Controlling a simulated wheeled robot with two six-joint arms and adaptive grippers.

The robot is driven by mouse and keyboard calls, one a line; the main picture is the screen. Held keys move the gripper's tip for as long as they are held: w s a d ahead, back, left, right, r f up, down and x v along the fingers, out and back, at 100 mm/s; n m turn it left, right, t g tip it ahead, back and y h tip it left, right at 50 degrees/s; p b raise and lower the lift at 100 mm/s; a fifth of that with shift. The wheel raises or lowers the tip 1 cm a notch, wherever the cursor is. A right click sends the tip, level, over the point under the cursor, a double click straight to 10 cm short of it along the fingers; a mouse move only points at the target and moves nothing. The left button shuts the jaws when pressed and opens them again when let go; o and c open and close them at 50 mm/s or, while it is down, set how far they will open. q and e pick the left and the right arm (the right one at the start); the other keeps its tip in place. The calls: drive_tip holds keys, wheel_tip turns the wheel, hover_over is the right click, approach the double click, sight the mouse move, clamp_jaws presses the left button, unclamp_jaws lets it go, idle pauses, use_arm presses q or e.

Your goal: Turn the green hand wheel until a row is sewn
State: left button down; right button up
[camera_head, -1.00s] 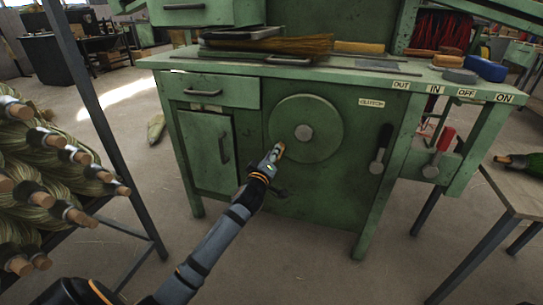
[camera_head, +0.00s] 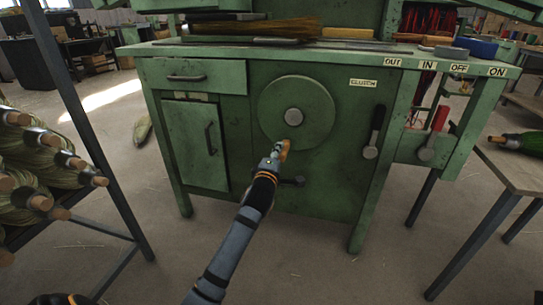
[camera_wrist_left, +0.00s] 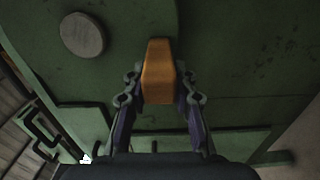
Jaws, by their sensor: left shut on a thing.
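The green hand wheel (camera_head: 303,101) is a round disc on the front of the green machine, with a grey hub (camera_head: 293,117) at its middle. A wooden crank handle (camera_head: 284,150) sticks out near its lower edge. My left gripper (camera_head: 277,158) is shut on this handle. In the left wrist view, the orange-brown handle (camera_wrist_left: 158,72) stands between the two fingers (camera_wrist_left: 158,95), and the grey hub (camera_wrist_left: 83,35) shows at the upper left.
A black clutch lever (camera_head: 374,130) and a red-handled lever (camera_head: 433,132) are right of the wheel. A rack of straw bundles (camera_head: 45,165) stands at the left, and a table (camera_head: 512,165) with a green bottle-like thing at the right. Straw lies on the machine top (camera_head: 265,30).

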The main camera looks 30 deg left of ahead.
use_arm(q)
drive_tip(key=shift+w+d+f+n+b, duration=0.1)
drive_tip(key=shift+d+f+n+b, duration=0.05)
drive_tip(key=shift+d+n+b, duration=0.35)
drive_tip(key=shift+w+d+f+n+b, duration=0.1)
drive_tip(key=shift+d+f+n+b, duration=0.15)
drive_tip(key=shift+n, duration=0.35)
drive_tip(key=shift+d+r, duration=0.1)
drive_tip(key=c, duration=1.1)
unclamp_jaws()
drive_tip(key=v, duration=1.2)
drive_tip(key=shift+r, duration=0.1)
